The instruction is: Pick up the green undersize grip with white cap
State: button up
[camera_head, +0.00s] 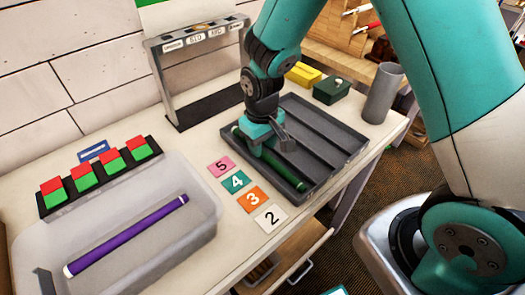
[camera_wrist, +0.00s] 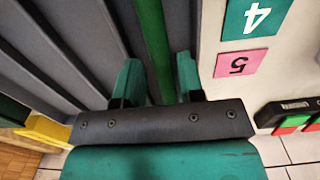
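A long green grip (camera_head: 285,172) lies in the left compartment of the dark grey tray (camera_head: 345,172), pointing down to the right. My gripper (camera_head: 257,148) is over the grip's upper half, pointing down into that compartment. In the wrist view the green grip (camera_wrist: 152,40) runs between the two teal fingers of my gripper (camera_wrist: 159,80). The fingers stand apart, one on each side of it, with narrow gaps. The wrist hides part of the grip in the head view.
Number cards (camera_head: 254,200) lie left of the tray. A clear bin (camera_head: 195,215) holds a purple grip (camera_head: 125,235). Red-and-green blocks (camera_head: 85,180) stand behind it. A grey cup (camera_head: 382,95), a dark green box (camera_head: 331,91) and a grey stand (camera_head: 160,85) are behind the tray.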

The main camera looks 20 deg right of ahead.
notch_tip(320, 180, down, 2)
jog(key=shift+f, duration=0.15)
jog(key=c, duration=0.6)
notch_tip(320, 180, up, 20)
jog(key=shift+r+b, duration=0.1)
jog(key=shift+b, duration=0.25)
dwell(0.3)
